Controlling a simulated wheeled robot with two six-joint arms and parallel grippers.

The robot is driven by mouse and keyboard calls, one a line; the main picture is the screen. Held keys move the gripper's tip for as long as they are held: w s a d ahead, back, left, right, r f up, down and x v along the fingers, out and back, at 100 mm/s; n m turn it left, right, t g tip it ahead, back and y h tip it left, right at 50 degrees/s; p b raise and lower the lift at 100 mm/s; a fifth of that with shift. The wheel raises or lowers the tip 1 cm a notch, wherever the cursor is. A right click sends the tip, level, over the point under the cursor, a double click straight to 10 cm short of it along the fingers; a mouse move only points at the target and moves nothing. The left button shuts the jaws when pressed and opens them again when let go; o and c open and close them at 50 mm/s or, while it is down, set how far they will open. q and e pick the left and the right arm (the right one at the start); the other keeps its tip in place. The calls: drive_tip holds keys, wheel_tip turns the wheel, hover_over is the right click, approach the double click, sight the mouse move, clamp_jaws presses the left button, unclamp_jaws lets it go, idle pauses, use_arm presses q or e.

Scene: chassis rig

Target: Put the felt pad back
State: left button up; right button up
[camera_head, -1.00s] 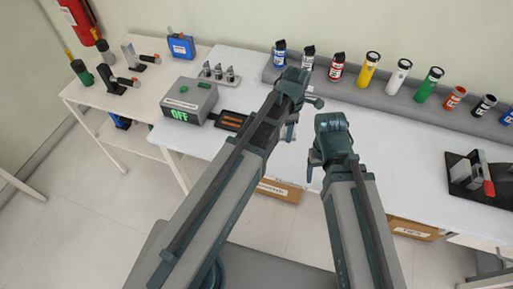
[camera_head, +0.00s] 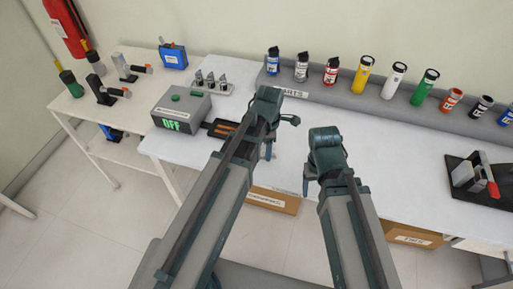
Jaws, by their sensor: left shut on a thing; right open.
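I cannot make out a felt pad in this view. My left gripper (camera_head: 270,147) hangs below its wrist, over the white table (camera_head: 385,150), right of the grey box. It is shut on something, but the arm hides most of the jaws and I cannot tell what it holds. My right gripper (camera_head: 307,182) is open at the table's front edge, partly hidden by its own wrist.
A grey box reading OFF (camera_head: 182,110) and a dark tray with orange bars (camera_head: 222,129) lie left of my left arm. Several cans and tubes line the grey back rack (camera_head: 320,97). A red-handled clamp (camera_head: 470,176) stands right. The table's middle right is clear.

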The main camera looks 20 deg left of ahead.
use_arm(q)
drive_tip(key=w+a, duration=0.2)
drive_tip(key=a, duration=0.1)
drive_tip(key=shift+a+f, duration=0.2)
drive_tip(key=shift+w+a, duration=0.1)
drive_tip(key=shift+w, duration=0.05)
drive_tip(key=shift+w+a, duration=0.15)
drive_tip(key=shift+a, duration=0.1)
drive_tip(key=f+b, duration=0.1)
drive_tip(key=b, duration=0.1)
drive_tip(key=f+b, duration=0.2)
drive_tip(key=shift+w+a+f, duration=0.1)
drive_tip(key=shift+a+f, duration=0.1)
drive_tip(key=shift+f, duration=0.1)
drive_tip(key=shift+f, duration=0.2)
drive_tip(key=o, duration=1.2)
drive_tip(key=shift+r, duration=0.2)
